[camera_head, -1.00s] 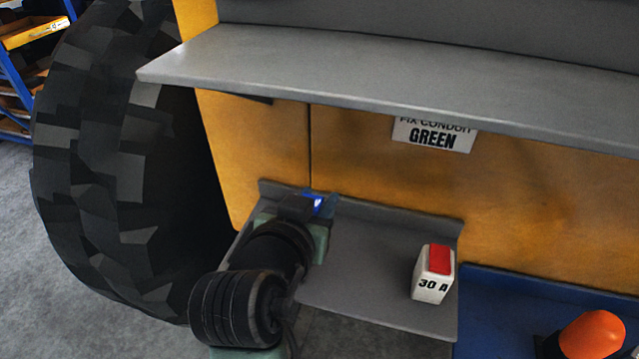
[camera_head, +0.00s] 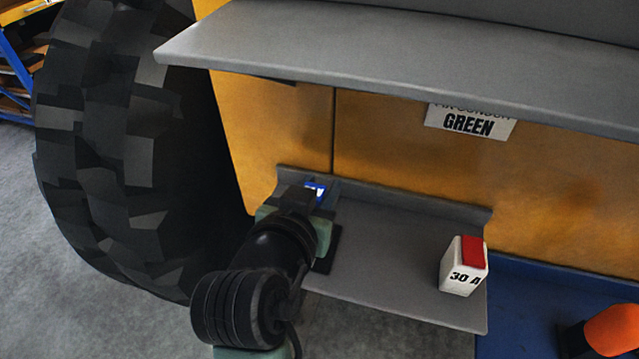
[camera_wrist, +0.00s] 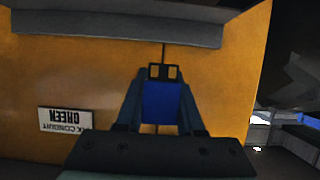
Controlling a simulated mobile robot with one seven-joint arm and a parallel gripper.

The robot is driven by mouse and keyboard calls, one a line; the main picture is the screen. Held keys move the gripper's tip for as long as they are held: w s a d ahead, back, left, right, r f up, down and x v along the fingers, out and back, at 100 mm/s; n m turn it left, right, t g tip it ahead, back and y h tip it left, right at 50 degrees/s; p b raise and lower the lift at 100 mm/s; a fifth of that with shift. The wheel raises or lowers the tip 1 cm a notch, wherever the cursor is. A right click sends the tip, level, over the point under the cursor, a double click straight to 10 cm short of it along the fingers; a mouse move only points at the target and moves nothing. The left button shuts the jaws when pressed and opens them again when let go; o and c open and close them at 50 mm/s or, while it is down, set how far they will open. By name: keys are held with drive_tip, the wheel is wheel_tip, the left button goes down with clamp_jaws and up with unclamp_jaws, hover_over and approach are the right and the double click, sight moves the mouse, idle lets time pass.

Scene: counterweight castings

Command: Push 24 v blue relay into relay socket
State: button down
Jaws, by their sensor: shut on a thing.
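The blue relay (camera_wrist: 161,103) is between the two fingers of my gripper (camera_wrist: 163,90) in the wrist view. A dark piece with two small openings shows at its far end. In the head view my gripper (camera_head: 318,192) is shut on the relay, whose bright blue face (camera_head: 315,188) shows just above the back left of the lower grey shelf. A flat dark shape (camera_head: 328,252) shows beside my wrist on that shelf; I cannot tell whether it is the relay socket or a shadow. No socket is clearly visible, and my arm hides part of the shelf.
The lower grey shelf (camera_head: 385,250) is bare in its middle. A white block marked 30 A with a red top (camera_head: 464,266) stands at its right end. An upper shelf (camera_head: 380,75) overhangs it. A big tyre (camera_head: 130,160) is at left, an orange object (camera_head: 612,330) at right.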

drive_tip(key=shift+f+b, duration=1.7)
drive_tip(key=shift+f, duration=0.75)
drive_tip(key=shift+f+b, duration=0.65)
drive_tip(key=shift+f, duration=0.55)
drive_tip(key=shift+c, duration=2.2)
unclamp_jaws()
drive_tip(key=shift+s, duration=0.1)
drive_tip(key=b+v, duration=0.1)
drive_tip(key=v, duration=0.5)
drive_tip(key=shift+s+a+r+b, duration=0.15)
drive_tip(key=shift+s+a+b, duration=0.05)
drive_tip(key=shift+s+b, duration=0.15)
drive_tip(key=p+v, duration=0.1)
drive_tip(key=p, duration=0.1)
drive_tip(key=p+v, duration=0.2)
drive_tip(key=shift+s+r, duration=0.15)
drive_tip(key=shift+r, duration=0.25)
drive_tip(key=p+v, duration=0.2)
drive_tip(key=p, duration=0.1)
drive_tip(key=shift+s+f+p, duration=0.1)
drive_tip(key=shift+s+p, duration=0.2)
